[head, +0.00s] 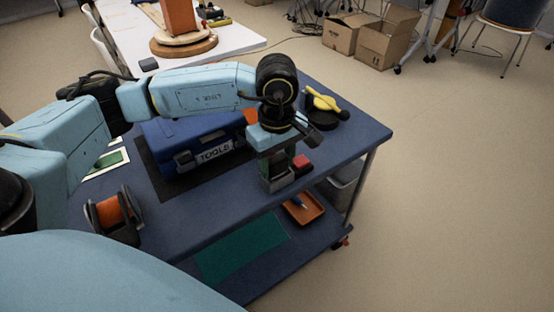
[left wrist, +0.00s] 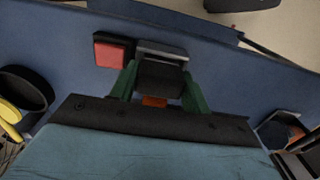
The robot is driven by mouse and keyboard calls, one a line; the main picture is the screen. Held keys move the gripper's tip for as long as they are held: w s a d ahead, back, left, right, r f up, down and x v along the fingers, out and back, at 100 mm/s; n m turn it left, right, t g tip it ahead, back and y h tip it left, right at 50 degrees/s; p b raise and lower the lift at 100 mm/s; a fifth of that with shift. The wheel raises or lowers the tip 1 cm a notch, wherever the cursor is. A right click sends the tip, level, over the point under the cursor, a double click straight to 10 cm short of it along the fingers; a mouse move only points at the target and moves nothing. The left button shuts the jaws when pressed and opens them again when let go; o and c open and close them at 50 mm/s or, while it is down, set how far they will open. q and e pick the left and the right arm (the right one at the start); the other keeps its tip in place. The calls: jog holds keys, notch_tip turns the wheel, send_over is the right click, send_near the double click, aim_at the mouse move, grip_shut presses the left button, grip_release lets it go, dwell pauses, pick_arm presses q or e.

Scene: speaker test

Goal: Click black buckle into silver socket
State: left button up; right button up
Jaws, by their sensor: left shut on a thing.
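My left gripper (head: 277,174) points down near the right front edge of the blue cart top (head: 185,215). In the left wrist view its green fingers (left wrist: 162,88) are closed on the sides of a black block, which appears to be the black buckle (left wrist: 160,80). A silver-grey piece, apparently the silver socket (left wrist: 162,52), lies at the block's far end; it shows below the fingers in the head view (head: 276,185). I cannot tell whether the two are joined. A red-topped dark block (left wrist: 112,50) sits just beside them. My right gripper is not in view.
A blue toolbox (head: 190,133) stands on a dark mat behind the gripper. A yellow object (head: 322,101) and a black round dish (head: 321,120) are at the back right. An orange-black spool (head: 112,212) stands at left. An orange tray (head: 316,212) is on the lower shelf.

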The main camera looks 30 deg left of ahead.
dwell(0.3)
pick_arm(q)
jog(key=o, duration=1)
jog(key=shift+r+p, duration=2.45)
jog(key=shift+r, duration=1.55)
